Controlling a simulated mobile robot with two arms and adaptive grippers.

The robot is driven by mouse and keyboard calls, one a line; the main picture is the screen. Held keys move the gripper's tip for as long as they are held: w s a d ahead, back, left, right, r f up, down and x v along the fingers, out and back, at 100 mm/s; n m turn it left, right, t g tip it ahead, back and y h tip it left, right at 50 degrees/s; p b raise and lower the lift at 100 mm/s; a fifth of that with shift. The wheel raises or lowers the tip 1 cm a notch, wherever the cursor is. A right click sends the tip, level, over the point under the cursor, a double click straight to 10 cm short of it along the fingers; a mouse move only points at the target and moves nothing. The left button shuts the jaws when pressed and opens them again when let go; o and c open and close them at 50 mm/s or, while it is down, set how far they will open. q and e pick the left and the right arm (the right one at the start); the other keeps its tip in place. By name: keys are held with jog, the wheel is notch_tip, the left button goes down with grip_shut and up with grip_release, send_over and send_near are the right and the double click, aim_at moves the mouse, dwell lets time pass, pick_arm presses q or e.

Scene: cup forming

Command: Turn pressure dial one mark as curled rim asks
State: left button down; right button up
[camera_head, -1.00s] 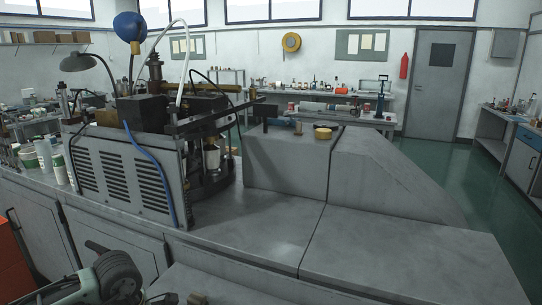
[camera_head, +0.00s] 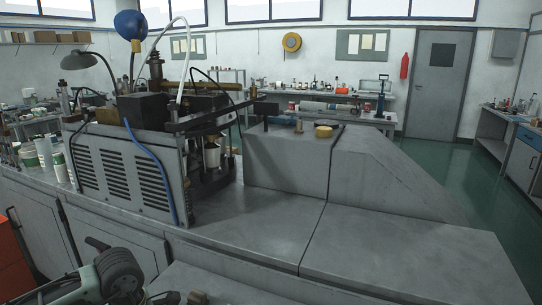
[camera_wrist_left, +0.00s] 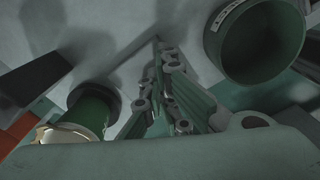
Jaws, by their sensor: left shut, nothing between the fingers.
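The cup-forming machine (camera_head: 125,165) stands at left centre in the head view, with a louvred grey side panel and a blue hose. A pale cup (camera_head: 213,156) sits upright inside it; its rim is too small to judge. A round brass-coloured knob (camera_head: 323,131) sits on the grey block to the right; I cannot tell whether it is the pressure dial, and no marks can be read. My left gripper (camera_wrist_left: 158,48) is shut and empty in the left wrist view. I cannot make out its fingers in the head view. My right gripper is not in view.
White and green cups (camera_head: 45,155) stand at the machine's left end. A short upright pin (camera_head: 299,126) stands beside the knob. The grey bench top (camera_head: 265,225) is clear in front. A dark green round opening (camera_wrist_left: 262,42) is close to my left gripper's right.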

pick_arm(q)
notch_tip(320, 180, up, 6)
jog(key=p, duration=0.3)
jog(key=shift+d, duration=0.25)
jog(key=shift+w, duration=0.15)
